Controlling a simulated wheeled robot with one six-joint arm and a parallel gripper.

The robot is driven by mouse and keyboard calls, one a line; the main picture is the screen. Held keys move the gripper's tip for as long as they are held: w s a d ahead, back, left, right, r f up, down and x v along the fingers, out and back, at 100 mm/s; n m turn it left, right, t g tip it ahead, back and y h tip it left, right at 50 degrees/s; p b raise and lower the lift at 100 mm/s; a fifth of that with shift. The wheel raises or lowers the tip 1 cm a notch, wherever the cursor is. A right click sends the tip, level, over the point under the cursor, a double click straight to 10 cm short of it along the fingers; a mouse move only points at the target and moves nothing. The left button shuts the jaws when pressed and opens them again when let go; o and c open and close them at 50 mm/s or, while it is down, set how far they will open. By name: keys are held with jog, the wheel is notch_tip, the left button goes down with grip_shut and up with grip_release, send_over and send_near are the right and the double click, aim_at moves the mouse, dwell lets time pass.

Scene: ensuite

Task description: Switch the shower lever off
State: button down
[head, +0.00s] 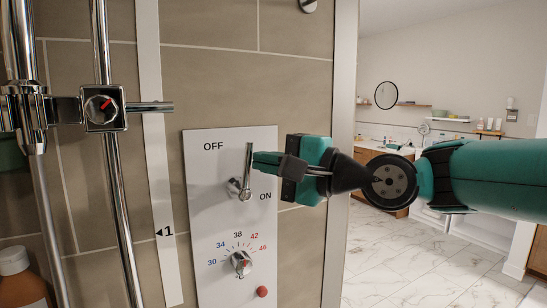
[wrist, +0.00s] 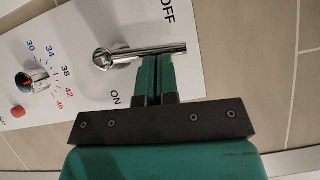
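The chrome shower lever (head: 248,170) is on a white panel (head: 207,222) on the tiled wall. It points nearly straight up from its pivot, between the OFF mark at upper left and the ON mark at lower right. In the wrist view the lever (wrist: 150,51) lies across the tips of my fingers. My gripper (head: 256,162) is at the lever's right side, at its middle to upper part. In the wrist view my gripper's fingers (wrist: 156,62) are together with nothing seen between them. The tips look touching or very close to the lever; exact contact is unclear.
A temperature knob (head: 241,263) and a red button (head: 262,291) are lower on the panel. Chrome pipes with a valve (head: 102,107) stand at the left. A bottle (head: 20,280) is at lower left. The marble floor (head: 400,265) at the right is open.

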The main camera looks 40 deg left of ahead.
jog(key=shift+s+a+r, duration=0.15)
jog(key=shift+s, duration=0.05)
dwell(0.6)
jog(key=w+d+b, duration=0.3)
jog(key=w+d, duration=0.2)
jog(key=d, duration=0.7)
jog(key=shift+d+f, duration=0.15)
jog(key=shift+f, duration=0.1)
